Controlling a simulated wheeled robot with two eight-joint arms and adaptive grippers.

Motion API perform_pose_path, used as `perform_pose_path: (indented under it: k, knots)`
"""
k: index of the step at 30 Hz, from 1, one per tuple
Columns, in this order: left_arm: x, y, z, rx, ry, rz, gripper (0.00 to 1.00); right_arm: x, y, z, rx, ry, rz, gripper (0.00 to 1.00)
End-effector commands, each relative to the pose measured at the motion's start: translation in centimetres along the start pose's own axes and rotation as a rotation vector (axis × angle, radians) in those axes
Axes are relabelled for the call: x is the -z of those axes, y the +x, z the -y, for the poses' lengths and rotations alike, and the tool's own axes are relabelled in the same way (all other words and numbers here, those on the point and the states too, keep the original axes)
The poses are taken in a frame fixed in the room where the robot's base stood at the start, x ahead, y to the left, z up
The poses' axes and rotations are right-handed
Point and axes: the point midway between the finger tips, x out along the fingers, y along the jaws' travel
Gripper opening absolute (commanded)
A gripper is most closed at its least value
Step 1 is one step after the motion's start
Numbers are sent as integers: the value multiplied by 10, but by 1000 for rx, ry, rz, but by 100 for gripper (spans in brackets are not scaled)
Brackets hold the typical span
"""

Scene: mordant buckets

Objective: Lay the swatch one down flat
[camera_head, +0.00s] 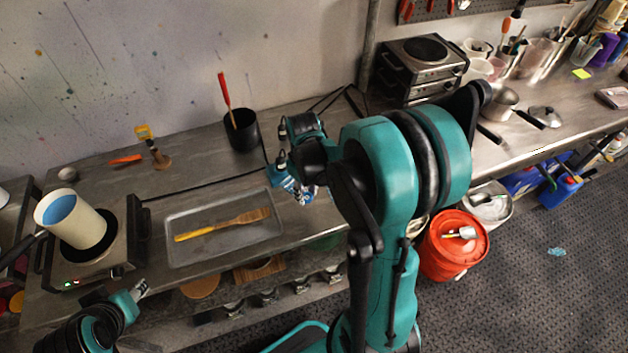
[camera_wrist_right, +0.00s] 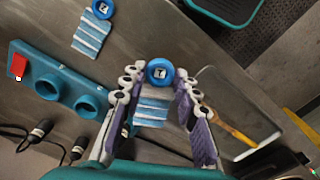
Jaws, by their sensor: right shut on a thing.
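A swatch with blue and white stripes (camera_wrist_right: 152,108) and a round blue tag (camera_wrist_right: 159,71) is between the fingers of my right gripper (camera_wrist_right: 156,92) in the right wrist view. My right gripper (camera_head: 291,180) is shut on it, above the bench beside the tray's right end. The swatch also shows in the head view (camera_head: 290,187), partly hidden by the fingers. A second striped swatch (camera_wrist_right: 89,37) with a blue tag lies apart on the bench. My left gripper (camera_head: 140,289) is at the bench's front edge, too small to judge.
A metal tray (camera_head: 178,260) holds a wooden brush-like tool (camera_head: 222,224). A black pot (camera_head: 241,130) with a red-handled tool stands behind it. A white pail (camera_head: 75,220) sits on a hot plate at left. A teal holder (camera_wrist_right: 55,80) is near the right gripper.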

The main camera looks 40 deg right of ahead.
Motion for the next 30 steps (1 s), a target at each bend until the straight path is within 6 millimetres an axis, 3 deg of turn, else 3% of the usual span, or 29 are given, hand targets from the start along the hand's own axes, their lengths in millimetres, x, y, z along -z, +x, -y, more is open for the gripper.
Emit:
perform_pose_path:
  k: [11,30]
  knots:
    - [-8,11,0,0,0,0,40,1,18,2,-1,20,-14,11]
    - [-38,53,0,0,0,0,40,2,84,2,-2,19,-13,11]
